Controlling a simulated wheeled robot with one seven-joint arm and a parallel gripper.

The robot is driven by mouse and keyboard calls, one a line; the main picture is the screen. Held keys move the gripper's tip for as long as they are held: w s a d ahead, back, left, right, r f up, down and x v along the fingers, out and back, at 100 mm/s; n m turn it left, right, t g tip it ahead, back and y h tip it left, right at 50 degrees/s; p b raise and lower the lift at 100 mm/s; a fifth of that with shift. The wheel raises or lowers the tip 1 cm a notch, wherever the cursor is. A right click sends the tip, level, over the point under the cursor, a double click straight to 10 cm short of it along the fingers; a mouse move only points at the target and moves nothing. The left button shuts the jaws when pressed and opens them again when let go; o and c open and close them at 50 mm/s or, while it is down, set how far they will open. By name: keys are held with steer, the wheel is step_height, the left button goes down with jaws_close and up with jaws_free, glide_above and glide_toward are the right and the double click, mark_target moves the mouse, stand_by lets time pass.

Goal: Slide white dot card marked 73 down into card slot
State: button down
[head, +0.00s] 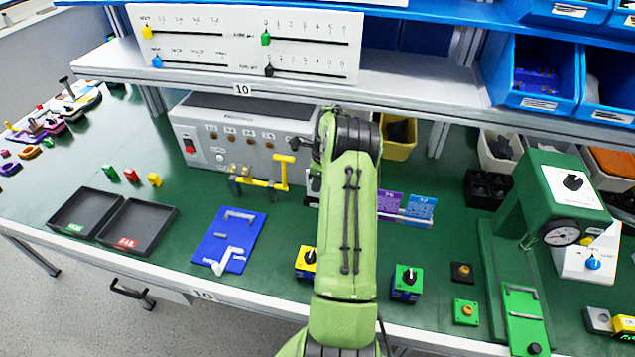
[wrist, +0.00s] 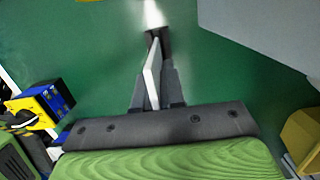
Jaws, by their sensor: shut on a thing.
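A thin white card (wrist: 152,72) stands edge-on between the fingers of my gripper (wrist: 157,48) in the wrist view. My gripper is shut on it; the number and dots on its face cannot be read from this angle. In the head view my green arm hides the gripper and most or all of the card. A pale card holder (head: 405,218) with a purple card (head: 389,203) and a blue card (head: 421,207) upright in it shows just right of my arm. The rest of that holder is hidden behind the arm.
A grey instrument box (head: 245,140) stands behind, left of my arm. A yellow-and-blue switch block (wrist: 42,105) is left of the gripper in the wrist view. A green switch block (head: 407,282) and a green press (head: 550,200) stand to the right. Open green tabletop surrounds the holder's front.

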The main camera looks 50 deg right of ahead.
steer(key=shift+f+b, duration=0.75)
steer(key=shift+f, duration=0.5)
steer(key=c, duration=1.1)
jaws_free()
steer(key=shift+c, duration=0.2)
steer(key=r+p, duration=0.1)
steer(key=r, duration=0.4)
steer(key=s+r, duration=0.1)
steer(key=r, duration=0.4)
steer(key=s+d+r+p, duration=0.1)
steer(key=r, duration=0.4)
steer(key=shift+r+p, duration=0.35)
steer(key=shift+r, duration=0.05)
